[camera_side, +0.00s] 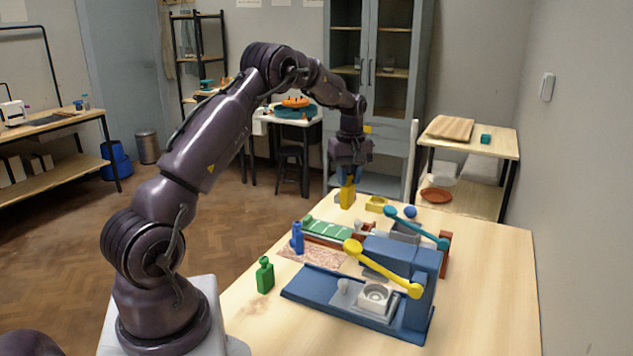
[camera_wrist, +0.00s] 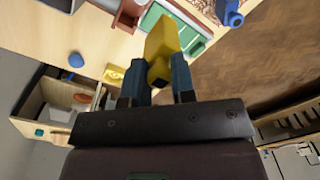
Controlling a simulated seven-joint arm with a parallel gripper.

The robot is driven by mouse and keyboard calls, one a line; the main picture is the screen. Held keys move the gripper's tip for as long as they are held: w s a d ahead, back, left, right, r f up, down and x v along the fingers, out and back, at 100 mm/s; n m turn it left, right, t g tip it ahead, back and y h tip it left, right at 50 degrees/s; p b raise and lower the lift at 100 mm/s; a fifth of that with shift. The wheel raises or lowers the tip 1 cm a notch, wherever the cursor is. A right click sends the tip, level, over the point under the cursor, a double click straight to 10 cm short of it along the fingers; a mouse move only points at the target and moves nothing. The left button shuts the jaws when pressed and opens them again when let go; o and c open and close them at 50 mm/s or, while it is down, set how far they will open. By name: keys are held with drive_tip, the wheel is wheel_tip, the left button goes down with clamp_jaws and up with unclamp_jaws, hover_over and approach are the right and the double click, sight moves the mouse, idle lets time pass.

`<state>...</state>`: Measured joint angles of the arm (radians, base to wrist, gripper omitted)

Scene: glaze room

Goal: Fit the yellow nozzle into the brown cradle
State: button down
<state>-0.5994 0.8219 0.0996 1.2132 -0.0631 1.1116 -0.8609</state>
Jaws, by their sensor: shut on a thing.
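My gripper (camera_side: 348,172) is shut on the yellow nozzle (camera_side: 347,196) and holds it over the far left part of the table. In the wrist view the nozzle (camera_wrist: 163,42) sticks out between the dark blue fingers and shows a dark square opening near them. A small reddish-brown piece (camera_side: 362,229), possibly the brown cradle, stands by the green strip, nearer the camera and apart from the nozzle. A brown piece also shows beside the green strip in the wrist view (camera_wrist: 127,16). I cannot tell its inner shape.
A blue press (camera_side: 405,262) with a yellow lever (camera_side: 383,269) stands in front; a teal lever (camera_side: 415,227) is behind it. A blue bottle (camera_side: 297,239), green bottle (camera_side: 265,275), yellow block (camera_side: 376,204) and blue ball (camera_side: 411,212) stand around. The table's right side is clear.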

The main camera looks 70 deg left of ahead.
drive_tip(key=w+f, duration=0.1)
drive_tip(key=w, duration=0.4)
drive_tip(key=shift+f, duration=5.35)
drive_tip(key=c, duration=0.9)
unclamp_jaws()
drive_tip(key=shift+o, duration=0.2)
wheel_tip(320, 180, up, 7)
